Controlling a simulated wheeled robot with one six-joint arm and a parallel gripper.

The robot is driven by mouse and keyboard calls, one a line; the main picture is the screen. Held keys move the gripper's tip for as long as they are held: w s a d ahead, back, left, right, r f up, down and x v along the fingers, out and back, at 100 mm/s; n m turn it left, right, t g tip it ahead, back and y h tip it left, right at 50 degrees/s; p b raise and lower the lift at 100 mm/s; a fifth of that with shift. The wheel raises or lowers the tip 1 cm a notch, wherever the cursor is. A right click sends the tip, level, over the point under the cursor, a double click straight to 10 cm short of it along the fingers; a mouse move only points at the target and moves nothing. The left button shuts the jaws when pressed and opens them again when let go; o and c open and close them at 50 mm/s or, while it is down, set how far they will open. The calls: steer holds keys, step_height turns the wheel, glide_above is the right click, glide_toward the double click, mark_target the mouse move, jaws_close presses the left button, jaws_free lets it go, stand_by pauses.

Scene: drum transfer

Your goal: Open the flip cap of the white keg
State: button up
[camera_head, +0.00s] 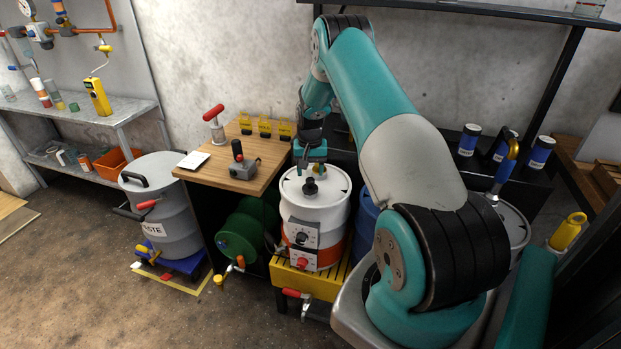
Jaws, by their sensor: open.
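The white keg (305,218) stands upright at the center, with an orange lower band. A grey control box with a dial and a red knob is on its front. A black fitting (310,187) rises from the middle of its white lid. My gripper (312,168) points down over the back part of the lid, just behind the black fitting. It is open. A small yellowish part shows by its fingers. I cannot tell whether the fingers touch anything, or which part is the flip cap and how it stands.
The keg rests on a yellow slatted stand (318,283). A wooden-topped bench (213,164) with a red-handled tool stands to the left, and a grey waste drum (170,222) beyond it. A blue drum (365,225) is close on the right. My arm covers much of the right side.

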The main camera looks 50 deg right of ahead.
mark_target(310, 179)
steer(key=shift+f, duration=2.15)
steer(key=shift+c, duration=0.5)
steer(key=c, duration=0.8)
